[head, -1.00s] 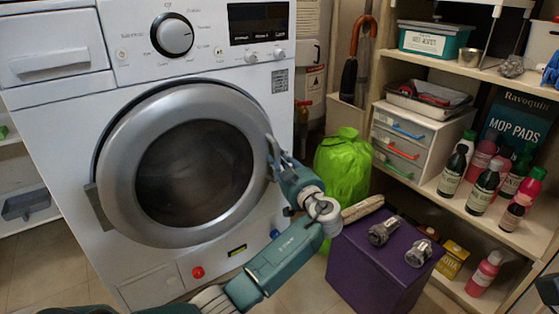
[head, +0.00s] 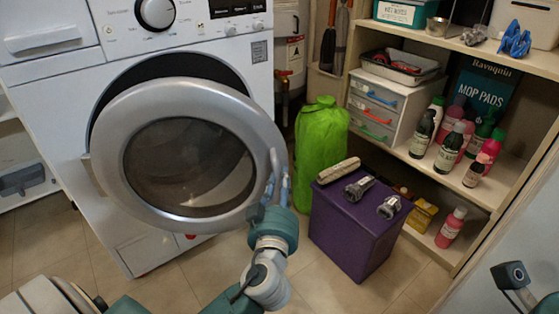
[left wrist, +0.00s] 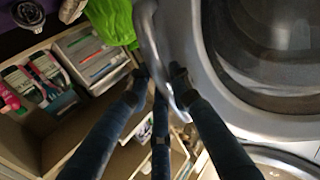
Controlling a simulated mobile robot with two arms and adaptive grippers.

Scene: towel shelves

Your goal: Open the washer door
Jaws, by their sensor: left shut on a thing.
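The white washer (head: 215,55) stands at the left, tilted in the head view. My left gripper (head: 276,182) is shut on the curved door handle (head: 274,160) at the door's right edge. In the left wrist view, the fingers of my left gripper (left wrist: 162,84) close around the grey handle (left wrist: 150,35), beside the door ring (left wrist: 205,95). The fingertips are partly hidden by the handle.
A purple box (head: 355,225) with metal fittings on top stands right of the door. A green bag (head: 321,155) stands behind it. Wooden shelves (head: 400,155) with bottles and drawers fill the right. Tiled floor (head: 330,285) is clear in front.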

